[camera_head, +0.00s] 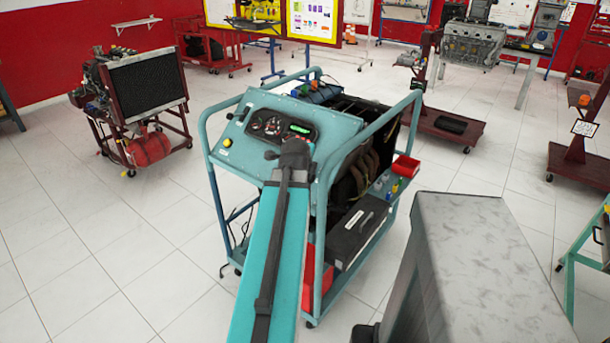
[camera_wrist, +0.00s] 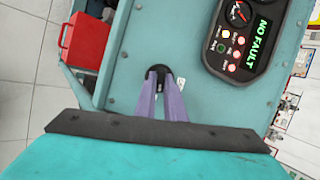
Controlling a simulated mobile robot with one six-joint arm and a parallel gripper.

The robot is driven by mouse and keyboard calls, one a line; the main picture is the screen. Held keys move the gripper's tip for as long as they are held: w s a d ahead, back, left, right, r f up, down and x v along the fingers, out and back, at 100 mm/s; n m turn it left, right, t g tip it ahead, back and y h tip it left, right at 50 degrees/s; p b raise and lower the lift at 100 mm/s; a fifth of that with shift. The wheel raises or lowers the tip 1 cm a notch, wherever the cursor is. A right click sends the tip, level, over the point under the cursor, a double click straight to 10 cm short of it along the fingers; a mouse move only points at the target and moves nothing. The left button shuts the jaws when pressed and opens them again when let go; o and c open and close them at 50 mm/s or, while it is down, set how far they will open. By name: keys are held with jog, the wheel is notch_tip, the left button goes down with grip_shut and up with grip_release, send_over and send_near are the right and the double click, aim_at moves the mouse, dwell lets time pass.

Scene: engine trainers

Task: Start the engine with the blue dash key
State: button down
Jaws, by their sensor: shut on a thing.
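The teal engine trainer (camera_head: 250,165) stands in the middle of the head view, with its sloped dash panel facing me. The gauge cluster (camera_wrist: 245,40) shows in the wrist view, with a lit green "NO FAULT" display (camera_wrist: 263,43) and several lit red lamps. My gripper (camera_wrist: 159,74) has its two purple fingers closed together at a dark round ignition switch (camera_wrist: 158,70) on the panel. The fingertips are shut on the key there. The key itself is hidden between them, so its blue colour and turn angle cannot be told. In the head view, my arm's end hides the fingers.
A red box (camera_wrist: 85,40) sits beside the panel in the wrist view. In the head view, a teal tube rail (camera_head: 375,125) edges the trainer. A grey cabinet-like block (camera_head: 490,255) stands at the lower right. An engine with a radiator (camera_head: 145,88) stands left. Tiled floor is open at left.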

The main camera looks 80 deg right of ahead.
jog(key=shift+f, duration=0.1)
jog(key=c, duration=1.8)
grip_release()
jog(key=shift+c, duration=0.2)
jog(key=shift+v, duration=1.35)
jog(key=b+v, duration=0.8)
jog(key=v, duration=0.3)
jog(key=shift+b, duration=0.4)
